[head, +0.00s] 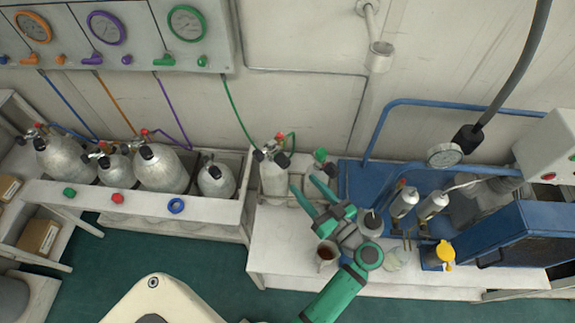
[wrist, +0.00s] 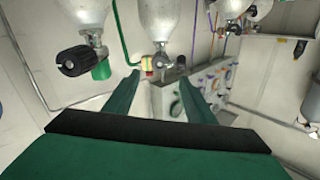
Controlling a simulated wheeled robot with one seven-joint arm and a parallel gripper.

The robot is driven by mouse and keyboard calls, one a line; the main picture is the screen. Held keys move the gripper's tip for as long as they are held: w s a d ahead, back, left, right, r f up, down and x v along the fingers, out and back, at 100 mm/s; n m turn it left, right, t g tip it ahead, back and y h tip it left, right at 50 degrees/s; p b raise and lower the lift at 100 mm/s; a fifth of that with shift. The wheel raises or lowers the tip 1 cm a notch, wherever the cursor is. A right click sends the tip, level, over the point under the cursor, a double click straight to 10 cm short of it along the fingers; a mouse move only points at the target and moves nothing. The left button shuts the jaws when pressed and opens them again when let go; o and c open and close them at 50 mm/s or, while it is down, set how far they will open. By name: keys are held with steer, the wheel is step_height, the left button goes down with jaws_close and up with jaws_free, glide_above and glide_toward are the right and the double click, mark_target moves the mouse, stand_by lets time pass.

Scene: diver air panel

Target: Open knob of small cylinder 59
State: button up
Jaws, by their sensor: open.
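My gripper (head: 305,183) is open and empty above the white bench, its fingers (wrist: 158,80) pointing at the wall side. Two small grey cylinders stand near it. One (head: 272,178) is left of the fingers, with a green hose and a black knob (wrist: 165,62), which appears between the fingertips in the upside-down wrist view. The other (head: 312,192) is partly hidden behind the gripper; it has a green fitting, and its black knob (wrist: 72,62) is left of the fingers in the wrist view. No number is readable, so I cannot tell which is 59.
Several larger cylinders (head: 160,170) stand in a rack at left, under a gauge panel (head: 140,30). A brown-filled cup (head: 326,254) is near my arm. A blue frame (head: 355,180), two silver canisters (head: 404,203) and a yellow-topped jar (head: 444,254) are at right.

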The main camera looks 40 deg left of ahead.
mark_target(287, 165)
steer(key=x, duration=1)
steer(key=c, duration=1)
steer(key=shift+d+m, duration=0.1)
steer(key=shift+m, duration=1.5)
steer(key=shift+c, duration=0.2)
steer(key=o, duration=1)
steer(key=shift+o, duration=0.2)
